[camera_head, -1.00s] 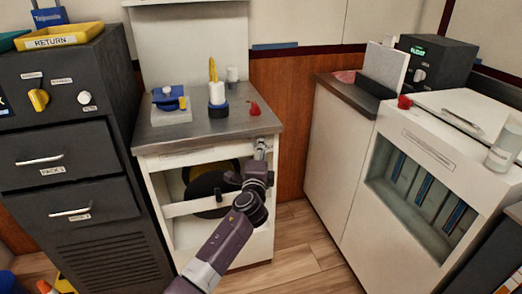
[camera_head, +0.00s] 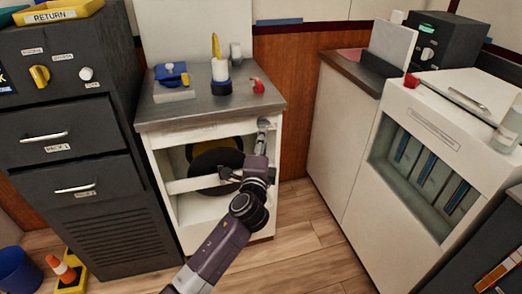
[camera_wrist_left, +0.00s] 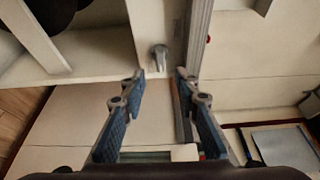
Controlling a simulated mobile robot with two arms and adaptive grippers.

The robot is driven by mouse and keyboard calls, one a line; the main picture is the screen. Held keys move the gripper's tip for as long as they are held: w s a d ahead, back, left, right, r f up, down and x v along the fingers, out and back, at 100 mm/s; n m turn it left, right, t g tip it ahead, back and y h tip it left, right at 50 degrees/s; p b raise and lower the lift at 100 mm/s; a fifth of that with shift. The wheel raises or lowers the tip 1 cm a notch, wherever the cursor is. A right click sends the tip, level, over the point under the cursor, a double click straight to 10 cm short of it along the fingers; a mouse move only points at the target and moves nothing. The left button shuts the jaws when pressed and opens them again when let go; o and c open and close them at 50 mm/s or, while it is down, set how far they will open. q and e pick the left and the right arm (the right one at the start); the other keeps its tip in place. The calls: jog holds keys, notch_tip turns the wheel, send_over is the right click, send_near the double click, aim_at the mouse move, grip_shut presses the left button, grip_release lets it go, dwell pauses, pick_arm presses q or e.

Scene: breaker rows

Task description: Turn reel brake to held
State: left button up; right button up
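The reel brake appears to be the small grey lever (camera_head: 263,124) at the upper right corner of the cabinet front, beside the reel opening. In the left wrist view the lever (camera_wrist_left: 160,56) hangs from the pale panel, ahead of the fingertips and nearly centred between them. My left gripper (camera_wrist_left: 162,80) is open, its two blue-padded fingers apart with nothing between them. In the head view the left gripper (camera_head: 259,146) is just below the lever and partly hidden by its own wrist. The black and yellow reel (camera_head: 214,158) sits inside the cabinet. My right gripper is not in view.
A pale bar (camera_head: 204,182) crosses the reel opening. The grey worktop (camera_head: 205,108) holds a blue device, a white and blue cylinder and a red item. A dark drawer cabinet (camera_head: 75,190) stands left; a white unit (camera_head: 440,112) stands right. Wooden floor shows between.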

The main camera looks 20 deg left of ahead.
pick_arm(q)
jog(key=shift+s+d, duration=0.25)
jog(key=shift+s, duration=0.8)
jog(key=shift+s+d, duration=0.2)
jog(key=shift+s, duration=0.8)
